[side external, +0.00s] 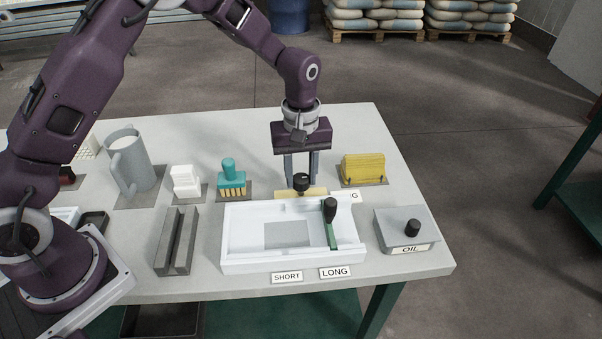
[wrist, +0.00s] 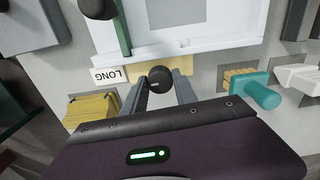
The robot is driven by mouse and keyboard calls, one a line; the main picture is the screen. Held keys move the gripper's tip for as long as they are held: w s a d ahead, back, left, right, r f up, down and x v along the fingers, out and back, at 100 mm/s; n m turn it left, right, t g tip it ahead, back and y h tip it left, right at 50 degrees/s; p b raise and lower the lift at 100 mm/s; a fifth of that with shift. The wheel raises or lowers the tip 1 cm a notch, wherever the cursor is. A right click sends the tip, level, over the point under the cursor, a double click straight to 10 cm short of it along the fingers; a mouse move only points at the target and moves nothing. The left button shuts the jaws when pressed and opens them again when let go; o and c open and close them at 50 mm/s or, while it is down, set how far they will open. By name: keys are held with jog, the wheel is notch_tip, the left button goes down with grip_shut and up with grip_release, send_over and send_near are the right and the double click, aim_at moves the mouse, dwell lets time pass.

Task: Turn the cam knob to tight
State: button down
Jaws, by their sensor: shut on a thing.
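A round black knob (side external: 302,181) stands on a pale yellow plate (side external: 287,194) at the back edge of the white frame (side external: 240,262). It also shows in the wrist view (wrist: 160,76), with a small pale mark on its face. My gripper (side external: 302,174) points down over it, one finger on each side. It is shut on the knob. In the wrist view the fingertips (wrist: 161,84) meet the knob's near sides. No tight marking is readable by the knob.
A green bar with a black knob (side external: 331,208) crosses the frame's right side. An OIL box (side external: 404,228) stands right, a yellow stack (side external: 363,169) behind it. A teal brush (side external: 231,176), white blocks (side external: 185,181) and a grey jug (side external: 131,162) stand left.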

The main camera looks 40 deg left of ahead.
jog(key=m, duration=0.4)
jog(key=shift+m, duration=0.3)
jog(key=m, duration=0.4)
jog(key=shift+r+m, duration=0.1)
jog(key=shift+m, duration=0.2)
jog(key=m, duration=0.5)
jog(key=shift+m, duration=2.4)
jog(key=c, duration=1)
grip_release()
